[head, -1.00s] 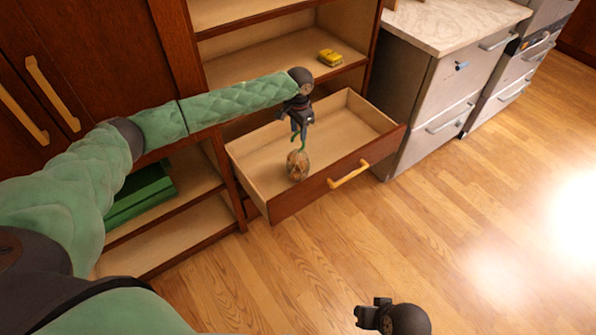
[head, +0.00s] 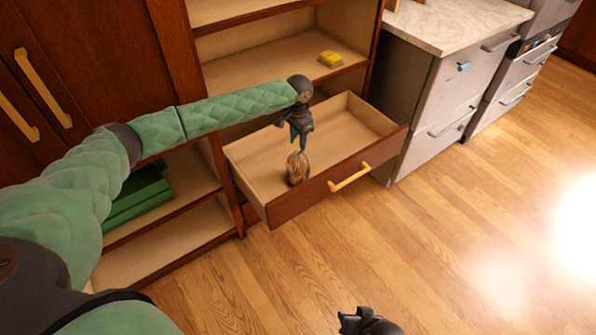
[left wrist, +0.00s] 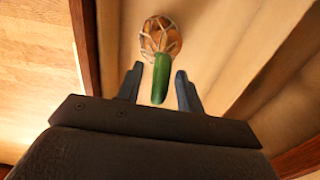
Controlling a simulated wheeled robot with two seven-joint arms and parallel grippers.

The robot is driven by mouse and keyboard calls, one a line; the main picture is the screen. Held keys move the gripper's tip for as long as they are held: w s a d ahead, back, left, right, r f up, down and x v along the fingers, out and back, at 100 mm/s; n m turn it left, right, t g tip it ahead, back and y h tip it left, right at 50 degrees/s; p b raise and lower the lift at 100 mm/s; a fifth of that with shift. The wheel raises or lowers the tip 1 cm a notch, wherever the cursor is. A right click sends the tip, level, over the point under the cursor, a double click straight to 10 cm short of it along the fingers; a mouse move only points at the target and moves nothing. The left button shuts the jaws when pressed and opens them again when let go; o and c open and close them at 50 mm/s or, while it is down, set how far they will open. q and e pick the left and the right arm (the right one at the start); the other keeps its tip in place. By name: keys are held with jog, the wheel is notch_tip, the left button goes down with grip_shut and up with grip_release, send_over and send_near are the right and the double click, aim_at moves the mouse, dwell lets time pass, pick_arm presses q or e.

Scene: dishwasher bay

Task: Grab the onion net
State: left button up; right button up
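The onion net (head: 297,168), a brownish netted bundle with a green top, is in the open drawer (head: 343,136) near its front. In the left wrist view the net (left wrist: 160,36) lies just beyond the fingertips, and its long green top (left wrist: 161,78) lies between the fingers. My left gripper (head: 301,148) points down into the drawer over the net. In the wrist view the left gripper (left wrist: 159,72) is open, with a gap beside the green part. My right gripper (head: 350,318) is low at the bottom edge, away from the drawer; its finger gap is unclear.
A yellow object (head: 331,58) lies on the shelf above the drawer. Green boxes (head: 138,196) sit on a lower shelf at left. A counter with grey drawers (head: 440,85) stands to the right. The wooden floor (head: 450,220) in front is clear.

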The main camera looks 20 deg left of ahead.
pick_arm(q)
grip_shut()
dwell(1.3)
